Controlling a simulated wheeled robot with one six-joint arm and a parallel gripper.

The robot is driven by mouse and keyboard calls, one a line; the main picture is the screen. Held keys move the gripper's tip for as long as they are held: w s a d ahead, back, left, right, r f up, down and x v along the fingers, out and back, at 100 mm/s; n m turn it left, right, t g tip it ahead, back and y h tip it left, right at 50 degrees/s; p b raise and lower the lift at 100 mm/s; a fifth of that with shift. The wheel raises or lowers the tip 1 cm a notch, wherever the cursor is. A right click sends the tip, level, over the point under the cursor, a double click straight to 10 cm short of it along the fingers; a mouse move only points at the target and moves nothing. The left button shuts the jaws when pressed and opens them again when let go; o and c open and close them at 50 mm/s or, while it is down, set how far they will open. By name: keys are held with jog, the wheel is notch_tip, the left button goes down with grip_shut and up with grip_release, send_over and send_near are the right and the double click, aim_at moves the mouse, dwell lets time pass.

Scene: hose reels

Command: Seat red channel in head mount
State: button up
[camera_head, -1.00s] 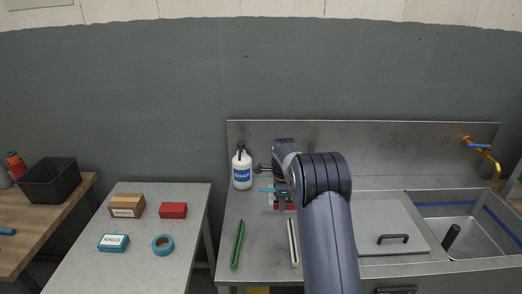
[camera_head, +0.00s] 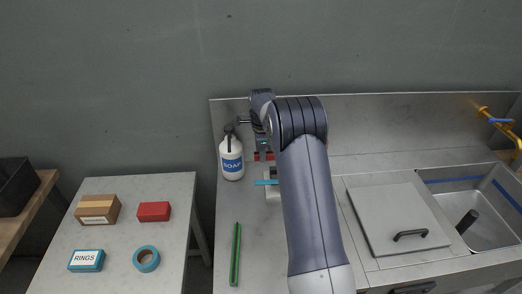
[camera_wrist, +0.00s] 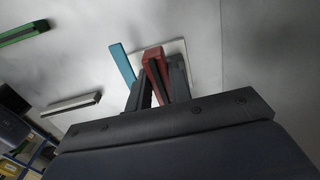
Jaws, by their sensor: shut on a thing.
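My gripper (camera_wrist: 158,90) is shut on the red channel (camera_wrist: 154,62). The red channel points away from the fingers, in front of a pale plate, likely the head mount (camera_wrist: 176,48); I cannot tell whether they touch. A teal bar (camera_wrist: 121,62) stands just left of the red channel. In the head view a bit of the red channel (camera_head: 257,156) shows near the back splash, with the teal bar (camera_head: 265,182) and pale mount (camera_head: 271,193) in front of it. My arm hides most of the gripper there.
A soap bottle (camera_head: 232,162) stands close to the left of my gripper. A green channel (camera_head: 235,254) lies on the steel counter; a pale channel (camera_wrist: 72,104) shows in the wrist view. The back splash (camera_head: 380,120) is close behind. A sink (camera_head: 470,215) is at right.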

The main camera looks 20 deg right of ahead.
jog(key=shift+f+b, duration=1.9)
jog(key=shift+f, duration=1.35)
jog(key=shift+f+b, duration=0.75)
jog(key=shift+f, duration=0.6)
dwell(0.4)
jog(key=o, duration=1)
jog(key=shift+o, duration=0.2)
jog(key=o, duration=0.4)
jog(key=shift+r+p, duration=2.5)
jog(key=shift+r, duration=1.55)
